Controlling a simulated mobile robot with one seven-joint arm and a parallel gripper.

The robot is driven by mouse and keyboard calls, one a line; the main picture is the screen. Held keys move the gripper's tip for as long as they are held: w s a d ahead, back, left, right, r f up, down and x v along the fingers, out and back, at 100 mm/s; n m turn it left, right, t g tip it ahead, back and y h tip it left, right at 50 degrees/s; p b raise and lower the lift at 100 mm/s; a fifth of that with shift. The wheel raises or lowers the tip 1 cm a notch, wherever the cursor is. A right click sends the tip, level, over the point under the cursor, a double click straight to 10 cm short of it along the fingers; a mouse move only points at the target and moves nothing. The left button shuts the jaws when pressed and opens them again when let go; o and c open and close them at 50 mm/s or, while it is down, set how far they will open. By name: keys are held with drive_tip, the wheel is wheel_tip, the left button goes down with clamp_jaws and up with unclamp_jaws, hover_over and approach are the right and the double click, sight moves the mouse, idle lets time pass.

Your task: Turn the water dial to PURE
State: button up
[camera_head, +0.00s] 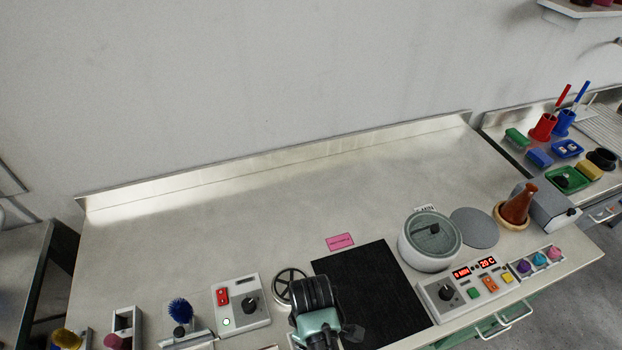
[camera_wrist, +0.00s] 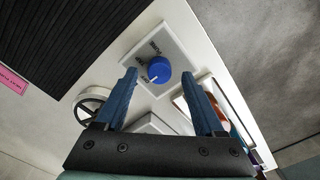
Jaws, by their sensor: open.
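The water dial is a round blue knob (camera_wrist: 159,69) on a square white plate (camera_wrist: 178,42) in the wrist view. A short white mark shows on the knob's lower left. In the head view my dark and green arm covers the spot, and the dial is not visible there.
A switch box (camera_head: 240,303) stands further left. The back of the bench is clear.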

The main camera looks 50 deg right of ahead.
drive_tip(key=shift+f, duration=0.95)
clamp_jaws()
